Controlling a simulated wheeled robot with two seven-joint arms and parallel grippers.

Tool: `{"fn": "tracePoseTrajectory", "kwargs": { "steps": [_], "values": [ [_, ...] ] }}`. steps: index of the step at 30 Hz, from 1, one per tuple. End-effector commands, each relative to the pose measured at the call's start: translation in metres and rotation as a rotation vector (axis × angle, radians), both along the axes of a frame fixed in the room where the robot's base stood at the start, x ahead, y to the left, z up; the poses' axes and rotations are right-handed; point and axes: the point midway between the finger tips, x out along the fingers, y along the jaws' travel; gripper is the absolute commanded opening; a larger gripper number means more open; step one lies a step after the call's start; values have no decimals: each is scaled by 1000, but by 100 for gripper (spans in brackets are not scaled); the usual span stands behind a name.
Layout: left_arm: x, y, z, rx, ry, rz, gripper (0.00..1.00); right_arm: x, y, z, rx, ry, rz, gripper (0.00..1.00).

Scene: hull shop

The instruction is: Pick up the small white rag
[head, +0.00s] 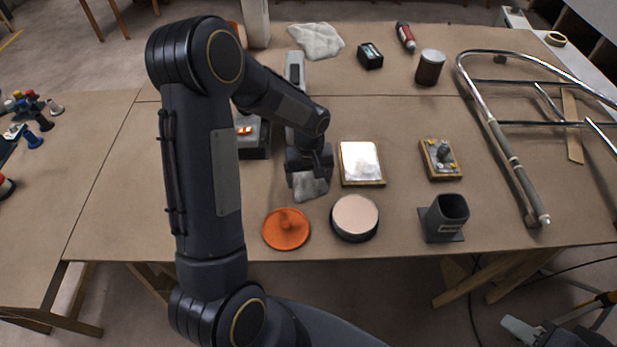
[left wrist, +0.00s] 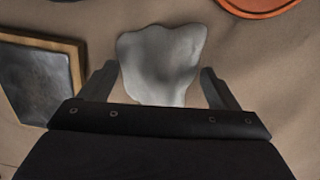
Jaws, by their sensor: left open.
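The small white rag (head: 311,188) lies crumpled on the brown-covered table, just behind the orange lid. It looks pale grey in the left wrist view (left wrist: 160,55). My left gripper (head: 309,175) is right over the rag, pointing down, and hides its far part in the head view. In the left wrist view its two fingers (left wrist: 158,75) stand apart, one on each side of the rag's narrower end, with gaps between. I cannot tell the fingertips' height above the table. My right gripper is in neither view.
Around the rag are the orange lid (head: 287,230), a round pale-topped pad (head: 355,217) and a wood-framed plate (head: 361,162). A grey holder (head: 444,217) stands further right. A larger white cloth (head: 316,40) lies at the back. A bent metal rail frame (head: 510,155) covers the right side.

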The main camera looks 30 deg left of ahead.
Motion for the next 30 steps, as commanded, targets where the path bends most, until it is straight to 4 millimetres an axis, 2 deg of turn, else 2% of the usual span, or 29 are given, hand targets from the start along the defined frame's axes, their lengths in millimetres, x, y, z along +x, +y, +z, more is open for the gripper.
{"fn": "tracePoseTrajectory", "kwargs": {
  "steps": [7,18,30],
  "values": [
    [0,0,-2,-1,-1,0,83,0,0,0,0,0,0,36],
    [0,0,-2,-1,-1,0,36,0,0,0,0,0,0,36],
    [1,0,3,0,-3,0,36,0,0,0,0,0,0,36]
  ]
}}
